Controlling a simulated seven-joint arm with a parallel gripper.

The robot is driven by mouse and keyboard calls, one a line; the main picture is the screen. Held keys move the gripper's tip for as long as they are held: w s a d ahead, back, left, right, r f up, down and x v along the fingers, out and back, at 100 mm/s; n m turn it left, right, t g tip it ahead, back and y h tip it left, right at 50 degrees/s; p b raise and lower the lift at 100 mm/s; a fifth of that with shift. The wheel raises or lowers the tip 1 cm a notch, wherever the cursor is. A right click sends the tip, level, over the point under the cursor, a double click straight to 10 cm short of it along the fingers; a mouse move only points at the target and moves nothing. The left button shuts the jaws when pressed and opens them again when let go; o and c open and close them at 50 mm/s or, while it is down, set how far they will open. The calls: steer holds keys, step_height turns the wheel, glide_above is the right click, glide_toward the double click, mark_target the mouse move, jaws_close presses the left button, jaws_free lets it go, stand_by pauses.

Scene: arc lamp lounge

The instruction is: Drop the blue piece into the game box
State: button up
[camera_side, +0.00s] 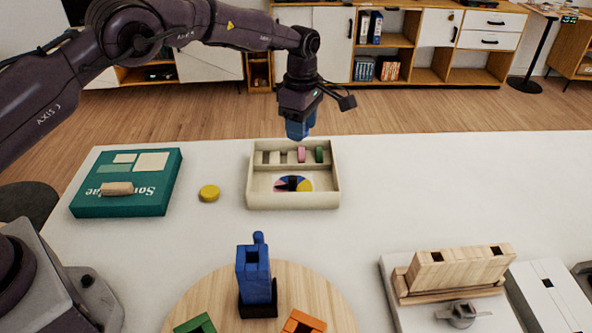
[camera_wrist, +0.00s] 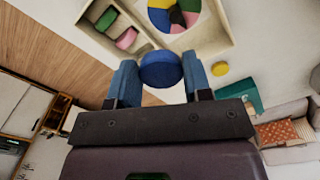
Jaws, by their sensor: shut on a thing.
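The blue piece (camera_wrist: 160,69) is a round blue disc. In the wrist view it is held between the two blue fingers of my gripper (camera_wrist: 160,76). In the side view my gripper (camera_side: 299,130) hangs above the back edge of the game box, and the blue piece cannot be told apart from the blue fingers. The game box (camera_side: 293,202) is an open cream tray on the white table. Its back strip has small compartments with a pink piece (camera_side: 301,155) and a green piece (camera_side: 319,154). A multicoloured wheel (camera_side: 293,184) lies in its larger front part.
A yellow disc (camera_side: 209,193) lies left of the box. A teal box (camera_side: 125,204) with a wooden block on top is farther left. A blue upright block (camera_side: 254,272) stands on a round wooden board in front. Wooden blocks (camera_side: 460,268) are front right. The table right of the box is clear.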

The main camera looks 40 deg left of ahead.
steer(key=shift+f, duration=2)
steer(key=o, duration=1)
steer(key=shift+c, duration=0.2)
step_height(320, 180, up, 13)
